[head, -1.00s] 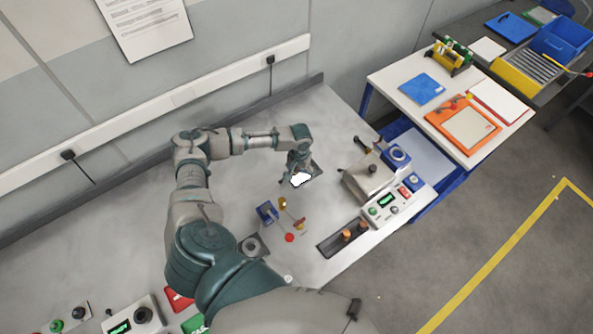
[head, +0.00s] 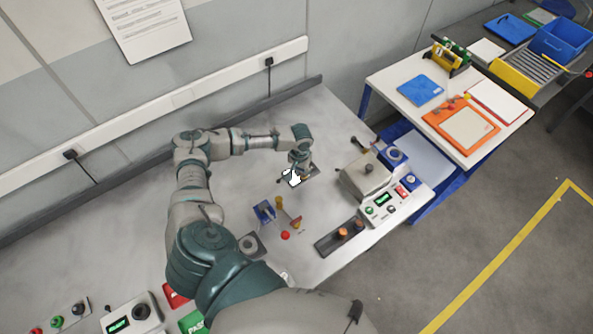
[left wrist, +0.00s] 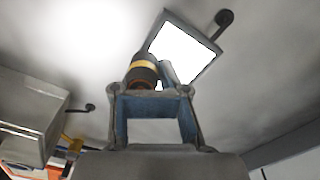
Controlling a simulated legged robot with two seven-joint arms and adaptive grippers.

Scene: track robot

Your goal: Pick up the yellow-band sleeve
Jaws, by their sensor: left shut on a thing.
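The yellow-band sleeve (left wrist: 143,70), a dark cylinder with a yellow-orange band, shows in the left wrist view at the tips of my left gripper (left wrist: 152,88). The gripper's blue-lined fingers are shut on it. In the head view my left gripper (head: 298,170) points down over the grey table, beside a small bright white plate with a dark frame. The white plate (left wrist: 182,46) shows just beyond the sleeve in the left wrist view. In the head view the sleeve is mostly hidden and small. I cannot tell whether it is clear of the surface. My right gripper is not in view.
A grey box with a lever (head: 368,174) and a control panel (head: 383,203) stand right of the gripper. A dark tray (head: 338,238) with orange-topped pieces lies nearer. A blue block (head: 263,212), yellow pieces and a red ball (head: 285,235) stand below the gripper.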

